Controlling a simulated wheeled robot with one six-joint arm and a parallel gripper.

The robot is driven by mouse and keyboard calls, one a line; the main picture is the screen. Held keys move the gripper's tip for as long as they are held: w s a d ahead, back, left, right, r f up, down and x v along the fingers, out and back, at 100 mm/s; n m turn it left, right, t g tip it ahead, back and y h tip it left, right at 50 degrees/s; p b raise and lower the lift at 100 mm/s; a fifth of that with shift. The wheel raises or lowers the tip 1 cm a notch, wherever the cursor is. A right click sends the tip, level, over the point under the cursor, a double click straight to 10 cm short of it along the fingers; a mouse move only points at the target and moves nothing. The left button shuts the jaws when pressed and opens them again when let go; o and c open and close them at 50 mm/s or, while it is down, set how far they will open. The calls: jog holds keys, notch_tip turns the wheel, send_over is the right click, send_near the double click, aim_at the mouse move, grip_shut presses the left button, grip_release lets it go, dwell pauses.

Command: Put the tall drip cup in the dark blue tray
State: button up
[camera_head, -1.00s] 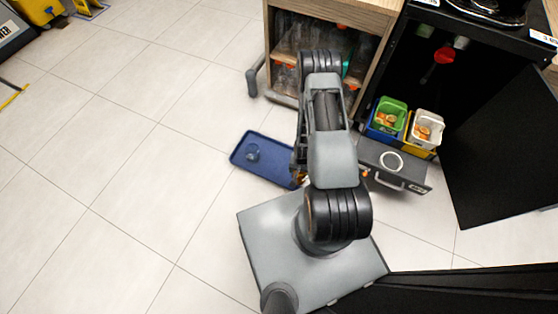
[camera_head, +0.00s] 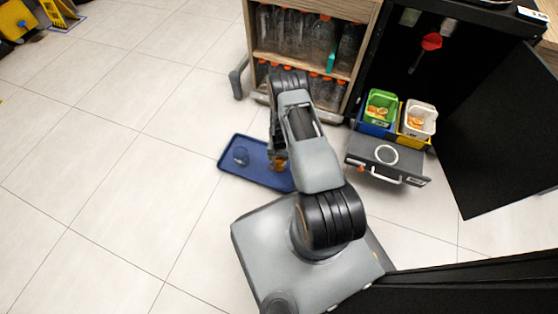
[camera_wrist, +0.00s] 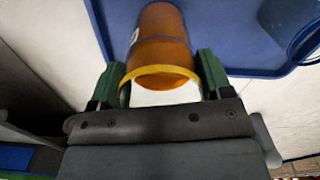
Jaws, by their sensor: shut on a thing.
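The tall drip cup (camera_wrist: 160,40) is amber with a yellow rim, its rim end toward the wrist camera. My gripper (camera_wrist: 161,76) is shut on it, one green finger at each side. In the wrist view the cup overlaps the dark blue tray (camera_wrist: 225,25); whether it touches the tray I cannot tell. In the head view the tray (camera_head: 232,168) lies on the floor, and a bit of the amber cup (camera_head: 280,164) shows at its right part, mostly hidden by my arm.
A wooden shelf unit (camera_head: 262,50) with bottles stands behind the tray. Right of my arm are a grey drawer (camera_head: 388,160) and green (camera_head: 379,106) and white (camera_head: 419,118) bins. The floor left of the tray is clear.

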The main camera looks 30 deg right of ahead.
jog(key=shift+f+b, duration=0.45)
jog(key=shift+f, duration=1.05)
jog(key=shift+f, duration=0.15)
jog(key=o, duration=1.5)
